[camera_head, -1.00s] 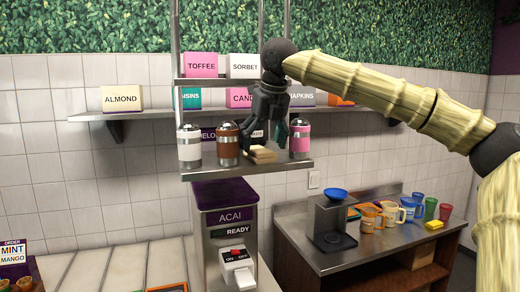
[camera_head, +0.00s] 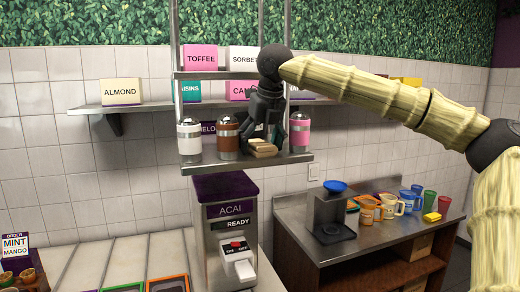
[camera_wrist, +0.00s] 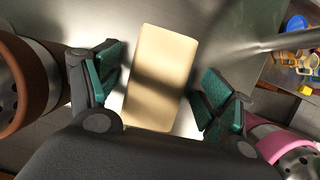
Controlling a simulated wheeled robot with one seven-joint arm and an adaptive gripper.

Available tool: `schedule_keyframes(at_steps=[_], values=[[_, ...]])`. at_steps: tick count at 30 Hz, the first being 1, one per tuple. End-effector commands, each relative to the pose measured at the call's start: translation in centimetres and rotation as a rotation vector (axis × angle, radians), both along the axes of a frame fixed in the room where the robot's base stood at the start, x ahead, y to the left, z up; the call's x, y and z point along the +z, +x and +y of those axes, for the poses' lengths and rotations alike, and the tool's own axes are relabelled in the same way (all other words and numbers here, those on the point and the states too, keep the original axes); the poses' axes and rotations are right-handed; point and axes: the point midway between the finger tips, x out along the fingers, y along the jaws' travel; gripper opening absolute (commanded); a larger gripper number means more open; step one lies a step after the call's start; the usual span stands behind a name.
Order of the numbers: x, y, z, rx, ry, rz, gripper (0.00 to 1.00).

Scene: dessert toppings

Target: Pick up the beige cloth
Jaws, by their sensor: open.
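The beige cloth (camera_head: 262,148) lies folded on the metal shelf, between a brown shaker (camera_head: 228,138) and a pink shaker (camera_head: 300,134). In the wrist view the cloth (camera_wrist: 160,75) is a pale rectangle between the finger pads. My gripper (camera_head: 259,138) points down just above the cloth. In the wrist view my gripper (camera_wrist: 155,88) is open, with one green-padded finger on each side of the cloth. I cannot tell whether the fingers touch it.
A white shaker (camera_head: 189,138) stands left of the brown one. The brown shaker (camera_wrist: 30,85) and pink shaker (camera_wrist: 285,145) flank the fingers closely in the wrist view. The shelf (camera_head: 200,167) has a front edge above the acai machine (camera_head: 228,220). Boxes stand on shelves above.

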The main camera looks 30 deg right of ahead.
Motion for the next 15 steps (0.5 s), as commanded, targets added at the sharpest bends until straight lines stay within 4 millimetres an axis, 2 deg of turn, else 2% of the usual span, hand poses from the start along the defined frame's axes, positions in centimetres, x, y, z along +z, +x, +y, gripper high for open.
schedule_keyframes(at_steps=[9, 15], values=[[-0.04, -0.01, 0.01, 0.0, 0.0, 0.0, 0.79], [-0.07, -0.01, 0.02, 0.0, 0.0, 0.001, 0.42]])
